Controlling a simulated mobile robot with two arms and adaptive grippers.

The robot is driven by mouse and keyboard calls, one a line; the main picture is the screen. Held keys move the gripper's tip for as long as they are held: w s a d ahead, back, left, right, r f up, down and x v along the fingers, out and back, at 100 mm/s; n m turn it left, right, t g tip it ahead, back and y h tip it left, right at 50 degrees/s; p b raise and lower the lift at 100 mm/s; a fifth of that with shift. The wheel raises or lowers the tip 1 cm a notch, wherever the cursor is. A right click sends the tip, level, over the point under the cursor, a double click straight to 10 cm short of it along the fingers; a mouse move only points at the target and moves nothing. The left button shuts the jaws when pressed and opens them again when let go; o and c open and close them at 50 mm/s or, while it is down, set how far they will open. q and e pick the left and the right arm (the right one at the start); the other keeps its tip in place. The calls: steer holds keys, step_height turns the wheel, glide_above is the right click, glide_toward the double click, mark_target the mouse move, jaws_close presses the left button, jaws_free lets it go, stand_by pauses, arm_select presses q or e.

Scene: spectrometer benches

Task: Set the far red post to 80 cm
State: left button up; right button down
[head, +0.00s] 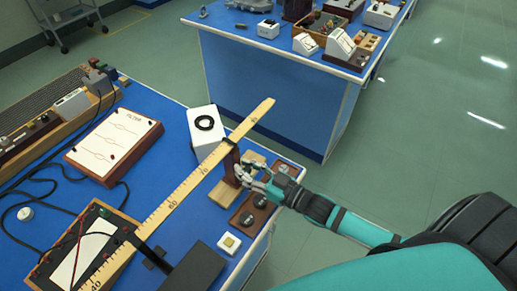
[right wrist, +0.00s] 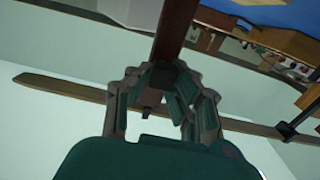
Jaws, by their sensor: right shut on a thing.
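The far red post (head: 231,163) is a dark red-brown upright on a light wooden base, beside the long yellow ruler (head: 187,187). A dark clip at its top meets the ruler somewhat beyond the 70 mark; the exact reading is too small to tell. My right gripper (head: 244,174) is shut on this post from the right. In the right wrist view the post (right wrist: 176,28) runs up from between the fingers (right wrist: 163,88), and the ruler (right wrist: 60,87) passes behind them. My left gripper is in neither view.
A white box with a black ring (head: 205,130) stands left of the post. Dark round parts in a wooden tray (head: 252,212) lie close below my right gripper. A filter board (head: 112,150) and cables are at left. A second bench (head: 265,85) stands behind.

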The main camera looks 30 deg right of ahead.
steer(key=shift+a, duration=0.15)
steer(key=c, duration=1.1)
jaws_free()
steer(key=v, duration=1.2)
steer(key=shift+f, duration=0.1)
